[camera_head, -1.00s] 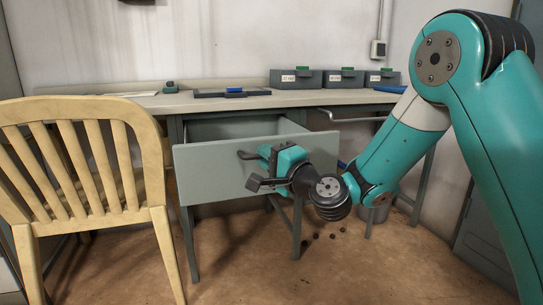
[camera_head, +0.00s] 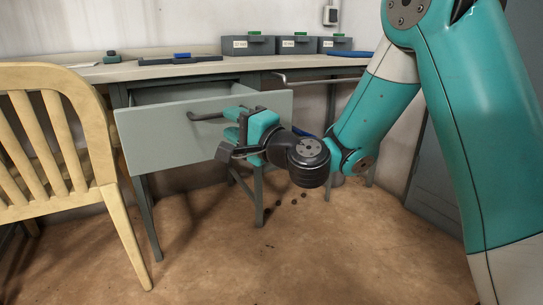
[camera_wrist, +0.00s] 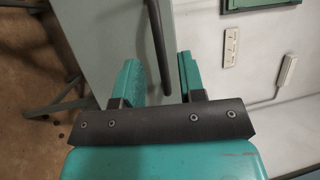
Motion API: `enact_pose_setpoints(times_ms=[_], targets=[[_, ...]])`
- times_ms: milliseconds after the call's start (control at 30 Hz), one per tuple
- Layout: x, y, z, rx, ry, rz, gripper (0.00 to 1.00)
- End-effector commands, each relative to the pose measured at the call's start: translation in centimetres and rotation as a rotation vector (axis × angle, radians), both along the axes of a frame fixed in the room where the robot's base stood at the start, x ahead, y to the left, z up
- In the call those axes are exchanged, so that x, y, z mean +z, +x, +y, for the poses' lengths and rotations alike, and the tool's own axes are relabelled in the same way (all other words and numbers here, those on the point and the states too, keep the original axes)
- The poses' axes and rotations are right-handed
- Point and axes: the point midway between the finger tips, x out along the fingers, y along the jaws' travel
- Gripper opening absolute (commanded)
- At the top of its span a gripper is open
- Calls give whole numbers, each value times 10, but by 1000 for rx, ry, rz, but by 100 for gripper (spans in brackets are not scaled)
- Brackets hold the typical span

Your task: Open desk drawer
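The desk drawer (camera_head: 165,137) has a grey-green front and stands pulled out from under the desk top, with its open inside showing behind the front. Its dark bar handle (camera_head: 205,116) is on the front, and it also shows in the wrist view (camera_wrist: 158,35). My gripper (camera_head: 229,124) is at the right part of the handle. In the wrist view my gripper (camera_wrist: 157,62) has its two teal fingers apart, one on each side of the handle, with a gap visible on both sides. The fingers do not appear to press on it.
A wooden chair (camera_head: 62,75) stands at the left, close to the drawer. The desk top (camera_head: 150,70) carries grey boxes (camera_head: 247,45) and a dark tray with a blue item. A grey cabinet (camera_head: 432,150) is at the right. The floor in front is clear.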

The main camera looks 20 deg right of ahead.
Motion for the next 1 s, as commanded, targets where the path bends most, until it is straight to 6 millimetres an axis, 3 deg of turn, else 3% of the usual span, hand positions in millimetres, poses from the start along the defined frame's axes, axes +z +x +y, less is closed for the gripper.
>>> enact_pose_setpoints(times_ms=[33,267,700,1000], targets=[[-12,-12,-7,-4,2,0,37],[-21,-63,-33,-4,0,-5,37],[-24,-99,-51,4,-3,-12,37],[-23,-109,-56,0,0,-2,37]])
